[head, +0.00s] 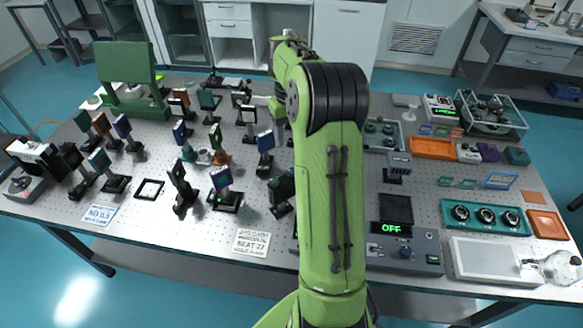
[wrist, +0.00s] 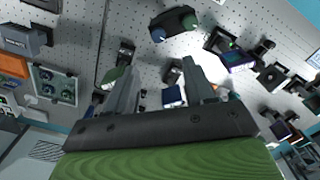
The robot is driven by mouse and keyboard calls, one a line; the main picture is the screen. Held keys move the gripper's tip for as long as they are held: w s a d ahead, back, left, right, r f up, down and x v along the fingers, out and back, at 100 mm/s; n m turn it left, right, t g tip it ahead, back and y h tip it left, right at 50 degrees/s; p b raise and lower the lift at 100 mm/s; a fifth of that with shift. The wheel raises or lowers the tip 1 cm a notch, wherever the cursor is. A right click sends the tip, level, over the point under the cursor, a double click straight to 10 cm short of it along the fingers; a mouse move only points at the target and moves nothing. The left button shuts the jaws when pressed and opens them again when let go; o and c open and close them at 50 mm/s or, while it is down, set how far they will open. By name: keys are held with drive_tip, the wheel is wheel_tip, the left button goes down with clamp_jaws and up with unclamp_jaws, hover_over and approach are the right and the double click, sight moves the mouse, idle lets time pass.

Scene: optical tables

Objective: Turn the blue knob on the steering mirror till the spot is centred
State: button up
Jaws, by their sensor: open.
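In the wrist view, a dark mount, which looks like the steering mirror (wrist: 174,20), stands beyond my fingertips. It has a blue knob (wrist: 158,35) at its left end and a green knob (wrist: 190,22) at its right end. My gripper (wrist: 161,60) is open, with nothing between its fingers, and appears apart from the knob. In the head view, my arm hides the gripper. A dark mount (head: 281,190) shows partly beside my arm; I cannot tell whether it is the same mirror. No light spot is discernible.
Several optic mounts crowd the table's left and middle, including one with a blue-violet face (head: 222,180). A green panel (head: 127,65) stands at the back left. A control box (head: 405,250) reading OFF sits at the front right. Orange trays (head: 432,148) lie farther right.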

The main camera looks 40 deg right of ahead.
sight(292, 170)
wheel_tip(292, 170, down, 13)
drive_tip(key=shift+s+d+r, duration=0.1)
drive_tip(key=shift+d+r, duration=0.05)
clamp_jaws()
drive_tip(key=shift+m+b, duration=0.3)
drive_tip(key=shift+b, duration=0.1)
drive_tip(key=m+b, duration=0.1)
drive_tip(key=m, duration=0.3)
drive_tip(key=shift+m, duration=0.4)
drive_tip(key=m+b, duration=0.2)
drive_tip(key=m, duration=0.3)
